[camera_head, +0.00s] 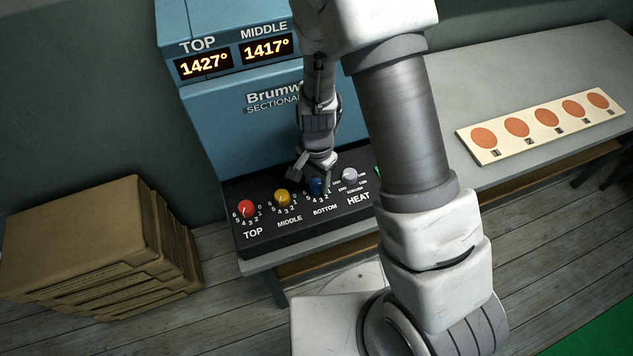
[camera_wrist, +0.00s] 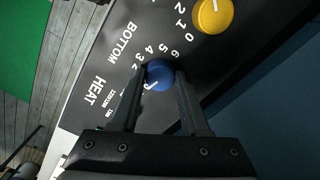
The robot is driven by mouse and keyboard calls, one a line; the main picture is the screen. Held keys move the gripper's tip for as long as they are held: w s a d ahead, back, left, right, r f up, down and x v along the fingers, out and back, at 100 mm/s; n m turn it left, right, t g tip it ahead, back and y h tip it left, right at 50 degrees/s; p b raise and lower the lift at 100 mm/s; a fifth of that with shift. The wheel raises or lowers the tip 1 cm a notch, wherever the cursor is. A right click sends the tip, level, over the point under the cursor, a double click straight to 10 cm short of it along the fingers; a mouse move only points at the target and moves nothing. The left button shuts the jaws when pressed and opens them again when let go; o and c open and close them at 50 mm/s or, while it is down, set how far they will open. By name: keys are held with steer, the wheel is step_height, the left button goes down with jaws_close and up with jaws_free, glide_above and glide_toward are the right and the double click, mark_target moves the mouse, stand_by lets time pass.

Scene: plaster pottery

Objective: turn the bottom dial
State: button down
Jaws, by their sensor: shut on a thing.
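The blue dial (camera_head: 317,187) sits above the word BOTTOM on the black control panel (camera_head: 345,213) of the blue kiln (camera_head: 245,125). My gripper (camera_head: 316,177) reaches down to it from above. In the wrist view my gripper (camera_wrist: 160,82) has one finger on each side of the blue dial (camera_wrist: 158,75) and is shut on it. A white pointer line shows on the dial, toward its lower side in that view. My fingers hide some of the numbers around it.
The red TOP dial (camera_head: 246,209), yellow MIDDLE dial (camera_head: 282,198) and grey HEAT dial (camera_head: 349,174) flank the blue one. The displays read TOP 1427° (camera_head: 204,65) and MIDDLE 1417° (camera_head: 266,50). Stacked boxes (camera_head: 90,235) stand at left; a board with orange discs (camera_head: 541,126) lies at right.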

mark_target(317, 184)
steer(key=shift+n+b, duration=0.45)
steer(key=shift+n, duration=0.65)
steer(key=shift+c, duration=1.9)
jaws_free()
step_height(317, 184, up, 18)
steer(key=shift+f+p, duration=0.25)
steer(key=shift+p, duration=0.15)
